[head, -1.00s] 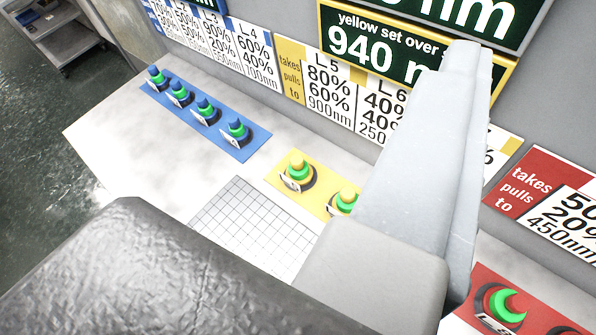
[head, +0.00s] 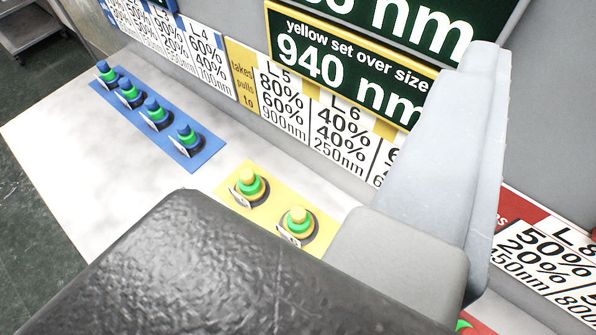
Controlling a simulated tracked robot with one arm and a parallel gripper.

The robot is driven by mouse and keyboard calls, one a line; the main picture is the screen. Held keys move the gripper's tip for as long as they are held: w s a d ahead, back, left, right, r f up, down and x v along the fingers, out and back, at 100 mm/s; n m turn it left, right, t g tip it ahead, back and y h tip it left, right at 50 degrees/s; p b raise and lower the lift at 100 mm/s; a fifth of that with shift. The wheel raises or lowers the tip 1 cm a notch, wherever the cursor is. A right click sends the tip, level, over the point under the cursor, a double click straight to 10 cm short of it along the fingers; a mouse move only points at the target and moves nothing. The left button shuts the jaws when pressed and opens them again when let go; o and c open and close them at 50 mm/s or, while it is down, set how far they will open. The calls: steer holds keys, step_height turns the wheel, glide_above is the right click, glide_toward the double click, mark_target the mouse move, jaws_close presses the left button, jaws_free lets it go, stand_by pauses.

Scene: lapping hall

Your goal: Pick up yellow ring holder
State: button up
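Two yellow-topped ring holders stand upright on a yellow mat (head: 230,208) in the middle of the view. The left yellow ring holder (head: 247,181) has a yellow knob, a green ring and a dark round base with a small white tag.
Several blue-topped holders (head: 154,114) stand in a row on a blue mat (head: 198,155) to the left. The white bench (head: 60,135) is bare around them. The wall behind carries a green 940 nm sign (head: 340,65) and label panels. A red-marked panel (head: 545,250) is at right.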

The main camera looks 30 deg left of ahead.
steer(key=w+a+f+n+y+p, duration=0.1)
steer(key=w+a+f+n+y, duration=0.15)
steer(key=w+f, duration=0.45)
steer(key=w+a+f+n+y, duration=0.1)
steer(key=w+f+n, duration=0.3)
steer(key=w, duration=0.6)
steer(key=n+g+y+p, duration=0.2)
steer(key=n+g+y, duration=0.4)
steer(key=g+y, duration=0.4)
glide_toward(250, 181)
steer(key=x, duration=0.2)
steer(key=b+x, duration=0.1)
steer(key=x, duration=0.3)
steer(key=shift+w+a+r, duration=0.2)
steer(key=shift+a+r, duration=0.05)
steer(key=shift+a, duration=0.2)
steer(key=shift+w+a+f+b, duration=0.3)
steer(key=shift+a+f+b, duration=0.05)
steer(key=shift+a+f, duration=0.15)
steer(key=shift+w+a+f+b, duration=0.25)
steer(key=shift+a+f+b, duration=0.05)
steer(key=shift+a+f, duration=0.2)
steer(key=shift+x, duration=1.2)
steer(key=shift+w+r, duration=0.1)
